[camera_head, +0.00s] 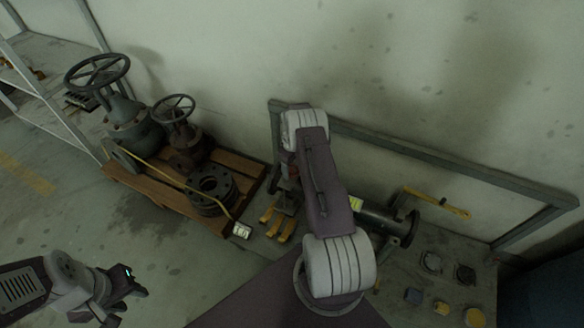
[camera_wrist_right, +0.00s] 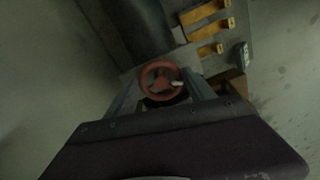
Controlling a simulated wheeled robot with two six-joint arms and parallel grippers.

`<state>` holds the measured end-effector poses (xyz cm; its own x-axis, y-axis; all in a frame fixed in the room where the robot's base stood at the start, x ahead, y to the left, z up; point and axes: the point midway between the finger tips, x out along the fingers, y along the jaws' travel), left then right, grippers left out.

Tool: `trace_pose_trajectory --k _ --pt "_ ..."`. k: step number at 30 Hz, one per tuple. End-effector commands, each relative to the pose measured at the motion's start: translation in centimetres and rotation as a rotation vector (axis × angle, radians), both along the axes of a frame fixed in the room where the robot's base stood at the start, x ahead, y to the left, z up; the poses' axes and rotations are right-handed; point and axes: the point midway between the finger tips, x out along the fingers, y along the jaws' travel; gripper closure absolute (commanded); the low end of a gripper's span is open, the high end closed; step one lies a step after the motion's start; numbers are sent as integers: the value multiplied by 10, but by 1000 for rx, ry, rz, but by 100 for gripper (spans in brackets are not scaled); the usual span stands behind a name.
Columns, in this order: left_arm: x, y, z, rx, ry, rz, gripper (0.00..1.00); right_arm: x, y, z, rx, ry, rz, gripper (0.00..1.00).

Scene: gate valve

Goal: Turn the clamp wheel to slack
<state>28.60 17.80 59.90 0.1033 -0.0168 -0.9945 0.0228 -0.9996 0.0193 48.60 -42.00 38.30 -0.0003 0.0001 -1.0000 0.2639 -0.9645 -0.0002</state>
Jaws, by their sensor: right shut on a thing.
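The clamp wheel (camera_wrist_right: 158,66) is a small red-orange spoked handwheel in the middle of the right wrist view. My right gripper (camera_wrist_right: 163,88) has a grey finger on each side of it and is shut on it. A pale stub shows at the wheel's right side. In the head view my right arm reaches down over the bench and hides most of the wheel and the right gripper. My left gripper (camera_head: 128,297) is at the lower left, away from the bench, with its dark fingertips apart and nothing visible between them.
A metal bench (camera_head: 395,292) with a raised back rail holds a dark flanged pipe piece (camera_head: 385,222), yellow blocks (camera_head: 270,214) and several round parts. A wooden pallet (camera_head: 158,198) with two handwheel valves and black flanges stands left. Open floor lies beside it.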

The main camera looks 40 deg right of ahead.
Motion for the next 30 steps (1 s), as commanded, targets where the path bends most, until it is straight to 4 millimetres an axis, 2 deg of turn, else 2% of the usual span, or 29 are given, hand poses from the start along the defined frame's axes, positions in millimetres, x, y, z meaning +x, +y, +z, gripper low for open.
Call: trace_pose_trajectory --k 15,16,18,26,30 --pt "0 0 0 0 0 0 64 0 0 0 -1 -1 14 78" --pt "0 0 0 0 0 0 64 0 0 0 -1 -1 14 29" --pt "0 0 0 0 0 0 64 0 0 0 -1 -1 14 16" --pt "0 0 0 0 0 0 64 0 0 1 0 0 14 16" --pt "0 0 11 0 0 0 64 1 -1 20 -1 -2 14 16"
